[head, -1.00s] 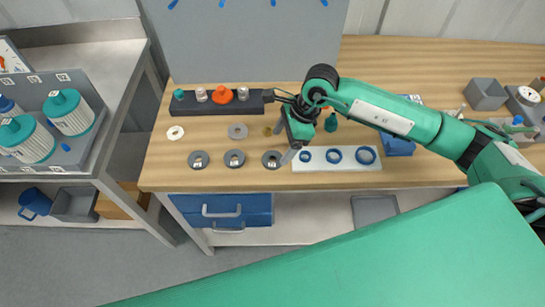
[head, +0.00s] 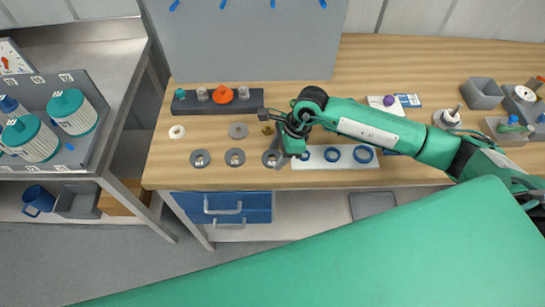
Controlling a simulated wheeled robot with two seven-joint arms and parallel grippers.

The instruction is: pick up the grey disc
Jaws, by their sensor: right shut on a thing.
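Three dark grey discs with centre holes and small light labels lie in a row near the table's front edge: a left disc (head: 200,159), a middle disc (head: 235,157) and a right disc (head: 271,158). A plainer, lighter grey ring (head: 238,130) lies behind them. My right gripper (head: 276,162) reaches down over the right disc and is shut on it, partly covering its right side. The disc appears still at table level; whether it has lifted cannot be told. My left gripper is out of view.
A white strip with blue rings (head: 338,168) lies just right of the gripper. A dark rack (head: 216,108) with small coloured parts stands behind, and a white ring (head: 177,132) lies left. A grey bin (head: 482,93) is far right.

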